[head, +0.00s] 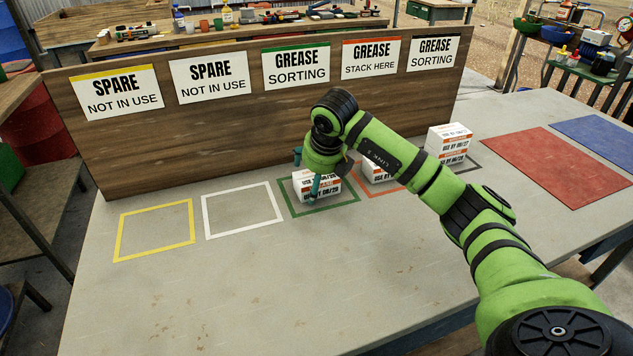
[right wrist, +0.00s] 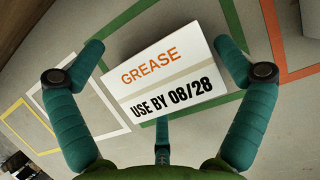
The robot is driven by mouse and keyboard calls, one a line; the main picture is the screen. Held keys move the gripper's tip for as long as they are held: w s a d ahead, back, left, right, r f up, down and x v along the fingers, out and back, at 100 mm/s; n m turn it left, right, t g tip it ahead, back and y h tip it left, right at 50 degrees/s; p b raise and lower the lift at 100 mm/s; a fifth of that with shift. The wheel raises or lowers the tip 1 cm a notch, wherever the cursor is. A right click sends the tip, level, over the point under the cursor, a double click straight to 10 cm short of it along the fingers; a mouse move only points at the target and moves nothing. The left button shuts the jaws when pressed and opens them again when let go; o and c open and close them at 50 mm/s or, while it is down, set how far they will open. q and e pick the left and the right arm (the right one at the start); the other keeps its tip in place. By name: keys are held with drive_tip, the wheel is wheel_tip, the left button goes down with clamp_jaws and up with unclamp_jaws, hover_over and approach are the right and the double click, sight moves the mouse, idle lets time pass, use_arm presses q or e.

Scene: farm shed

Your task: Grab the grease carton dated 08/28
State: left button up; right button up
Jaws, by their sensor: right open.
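White grease cartons with orange and black print stand in the green-outlined square (head: 290,210), under my right gripper (head: 314,178). In the right wrist view the top face of one carton (right wrist: 165,75) reads "GREASE" and "USE BY 08/28". My right gripper's fingers are spread, on the left and right sides of this carton, with a third finger at its near edge. They do not visibly clamp it. In the head view the gripper partly hides the green-square cartons (head: 328,184). My left gripper is not in view.
A carton (head: 376,174) in the orange-red square is partly hidden by my right arm. A carton stack (head: 449,142) stands in the dark-outlined square. Yellow (head: 118,240) and white (head: 205,220) squares are empty. A sign board (head: 200,130) stands behind; red (head: 560,165) and blue mats lie right.

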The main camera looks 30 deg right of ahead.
drive_tip(key=c, duration=1.1)
drive_tip(key=shift+r, duration=0.1)
drive_tip(key=shift+c, duration=0.2)
